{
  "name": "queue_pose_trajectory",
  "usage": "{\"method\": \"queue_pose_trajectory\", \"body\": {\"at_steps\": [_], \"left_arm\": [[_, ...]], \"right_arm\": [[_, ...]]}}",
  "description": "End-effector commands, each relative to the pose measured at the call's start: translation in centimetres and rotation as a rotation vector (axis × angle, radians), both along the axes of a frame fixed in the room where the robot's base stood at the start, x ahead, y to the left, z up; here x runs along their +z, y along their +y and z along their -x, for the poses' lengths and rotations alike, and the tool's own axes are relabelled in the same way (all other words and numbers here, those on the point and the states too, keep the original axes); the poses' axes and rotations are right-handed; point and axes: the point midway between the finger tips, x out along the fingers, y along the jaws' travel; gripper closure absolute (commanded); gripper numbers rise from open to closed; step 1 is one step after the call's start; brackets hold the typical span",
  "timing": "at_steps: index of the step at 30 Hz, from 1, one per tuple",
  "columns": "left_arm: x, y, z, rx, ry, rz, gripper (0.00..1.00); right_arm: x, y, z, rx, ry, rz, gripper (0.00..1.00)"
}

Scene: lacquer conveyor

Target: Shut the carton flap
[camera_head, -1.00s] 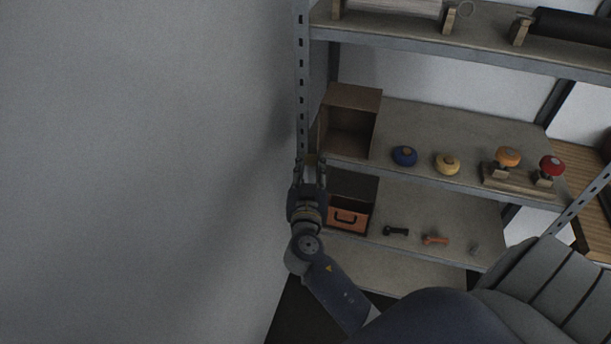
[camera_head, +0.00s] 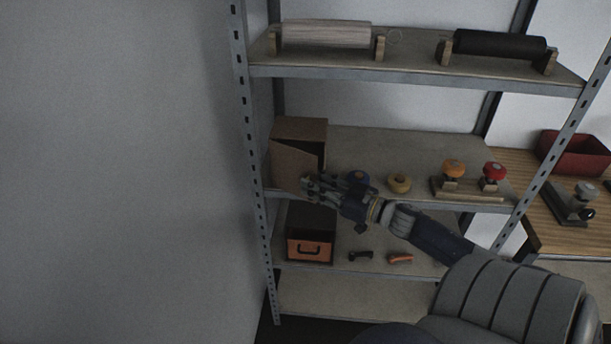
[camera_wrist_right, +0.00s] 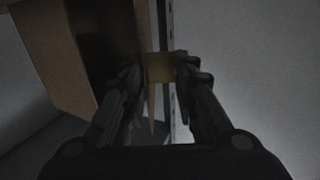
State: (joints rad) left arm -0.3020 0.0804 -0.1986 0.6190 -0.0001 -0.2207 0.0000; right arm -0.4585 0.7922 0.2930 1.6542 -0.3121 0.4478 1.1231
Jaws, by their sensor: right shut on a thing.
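The brown carton (camera_head: 299,128) stands at the left end of the middle shelf. Its flap (camera_head: 289,169) hangs from the left side and slants across part of the front opening; a dark gap shows above and right of it. My right gripper (camera_head: 308,186) is at the flap's free edge, in front of the carton. In the right wrist view, the gripper (camera_wrist_right: 160,75) is shut on a small tan tab (camera_wrist_right: 160,67) at the flap's edge, and the carton (camera_wrist_right: 65,55) is at left. My left gripper is not in view.
A wooden stand (camera_head: 468,190) holds orange and red knobs. An orange-fronted drawer box (camera_head: 310,248) is below. A shelf post (camera_head: 250,130) stands at left.

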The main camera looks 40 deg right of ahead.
Motion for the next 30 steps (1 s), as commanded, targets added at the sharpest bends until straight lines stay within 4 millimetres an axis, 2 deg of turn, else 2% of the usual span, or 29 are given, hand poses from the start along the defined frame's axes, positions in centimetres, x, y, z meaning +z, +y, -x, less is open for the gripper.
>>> {"method": "queue_pose_trajectory", "body": {"at_steps": [3, 12, 29, 30], "left_arm": [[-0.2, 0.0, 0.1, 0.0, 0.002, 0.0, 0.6], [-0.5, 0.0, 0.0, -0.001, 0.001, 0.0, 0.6], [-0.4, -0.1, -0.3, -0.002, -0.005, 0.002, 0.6], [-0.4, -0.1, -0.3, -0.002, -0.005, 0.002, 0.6]], "right_arm": [[0.1, -1.3, -0.4, 0.07, -0.002, 0.007, 1.0], [0.1, -2.9, -0.8, 0.061, -0.001, 0.002, 1.0], [0.1, -3.3, -1.0, 0.058, -0.002, 0.003, 1.0], [0.1, -3.3, -1.0, 0.058, -0.002, 0.003, 0.63]]}}
